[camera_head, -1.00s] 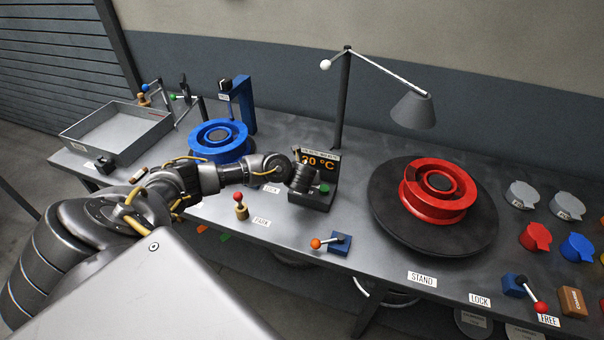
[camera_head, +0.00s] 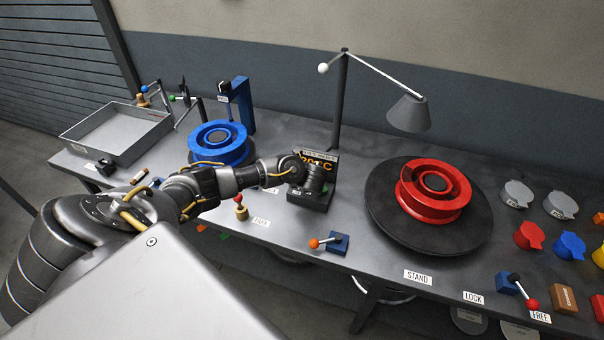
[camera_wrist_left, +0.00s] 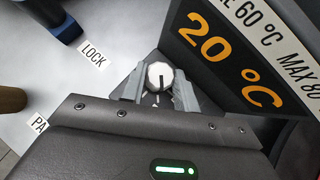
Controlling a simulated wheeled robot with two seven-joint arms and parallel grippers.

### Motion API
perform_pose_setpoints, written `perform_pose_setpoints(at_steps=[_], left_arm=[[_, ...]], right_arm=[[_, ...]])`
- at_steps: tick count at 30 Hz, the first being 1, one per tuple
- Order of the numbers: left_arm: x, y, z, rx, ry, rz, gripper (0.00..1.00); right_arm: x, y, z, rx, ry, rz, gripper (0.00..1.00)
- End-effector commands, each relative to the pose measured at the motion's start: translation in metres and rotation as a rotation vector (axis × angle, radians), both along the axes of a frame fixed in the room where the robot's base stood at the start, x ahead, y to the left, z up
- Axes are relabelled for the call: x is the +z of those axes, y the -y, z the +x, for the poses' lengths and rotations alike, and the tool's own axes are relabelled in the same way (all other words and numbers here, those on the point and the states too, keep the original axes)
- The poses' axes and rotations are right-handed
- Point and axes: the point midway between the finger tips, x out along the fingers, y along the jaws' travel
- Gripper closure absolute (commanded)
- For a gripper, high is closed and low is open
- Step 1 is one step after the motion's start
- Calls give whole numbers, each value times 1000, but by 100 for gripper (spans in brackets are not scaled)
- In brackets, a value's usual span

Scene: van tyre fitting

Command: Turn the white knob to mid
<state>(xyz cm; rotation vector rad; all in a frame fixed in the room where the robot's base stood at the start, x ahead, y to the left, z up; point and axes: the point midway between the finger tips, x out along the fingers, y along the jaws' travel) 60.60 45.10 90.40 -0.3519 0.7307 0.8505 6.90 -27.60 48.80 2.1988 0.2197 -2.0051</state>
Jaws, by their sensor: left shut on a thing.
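The white knob (camera_wrist_left: 160,77) shows in the left wrist view, with a dark pointer line on its face. It sits on the dark control box (camera_head: 312,202), below a display (camera_wrist_left: 231,62) reading 20 °C in orange. My left gripper (camera_wrist_left: 159,84) is shut on the knob, one grey finger on each side of it. In the head view my left gripper (camera_head: 312,182) is over the box and hides the knob and part of the display. My right gripper is not in view.
A small red-topped peg (camera_head: 240,205) and an orange-tipped lever on a blue block (camera_head: 338,243) stand near the box. A blue wheel rim (camera_head: 218,143) is behind my arm. A red rim (camera_head: 433,190) lies right on a black turntable. A lamp (camera_head: 408,112) hangs behind.

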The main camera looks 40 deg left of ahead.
Motion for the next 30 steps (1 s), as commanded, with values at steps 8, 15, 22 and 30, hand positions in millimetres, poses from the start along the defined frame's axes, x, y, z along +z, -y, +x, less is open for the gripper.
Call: perform_pose_setpoints(at_steps=[8,15,22,30], left_arm=[[0,-1,0,0,1,1,48],[1,1,-1,-1,-1,-1,48],[26,20,-15,-4,1,-5,48],[62,48,-38,-1,0,-3,48]], right_arm=[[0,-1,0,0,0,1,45],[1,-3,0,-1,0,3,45],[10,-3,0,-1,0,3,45],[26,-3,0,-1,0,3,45]])
